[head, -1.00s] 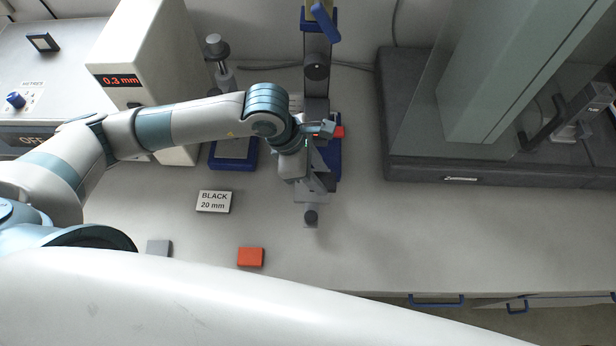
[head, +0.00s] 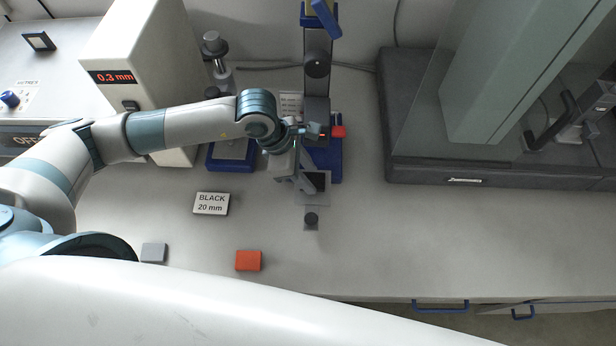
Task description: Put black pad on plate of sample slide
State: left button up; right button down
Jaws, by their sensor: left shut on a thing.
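The sample slide's grey plate (head: 313,201) lies on the bench in front of the blue-based stand, with a dark round knob (head: 311,218) at its near end. The black pad (head: 320,180) shows as a dark square over the far part of the plate. My left gripper (head: 308,184) is at the pad's left side, pointing down and shut on it. The fingers partly cover the pad, and I cannot tell whether it touches the plate. My right gripper is not in view.
A glass-fronted cabinet (head: 440,170) stands right. The bench at front right is clear.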

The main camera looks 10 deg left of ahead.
pick_arm(q)
jog(key=shift+f, duration=0.45)
jog(key=shift+f, duration=0.15)
jog(key=o, duration=1)
jog(key=shift+o, duration=0.2)
jog(key=shift+r, duration=0.2)
jog(key=shift+a+r, duration=0.2)
jog(key=shift+r, duration=0.25)
jog(key=w+b+v, duration=0.1)
jog(key=b+v, duration=0.2)
jog(key=v, duration=0.8)
jog(key=shift+s, duration=0.5)
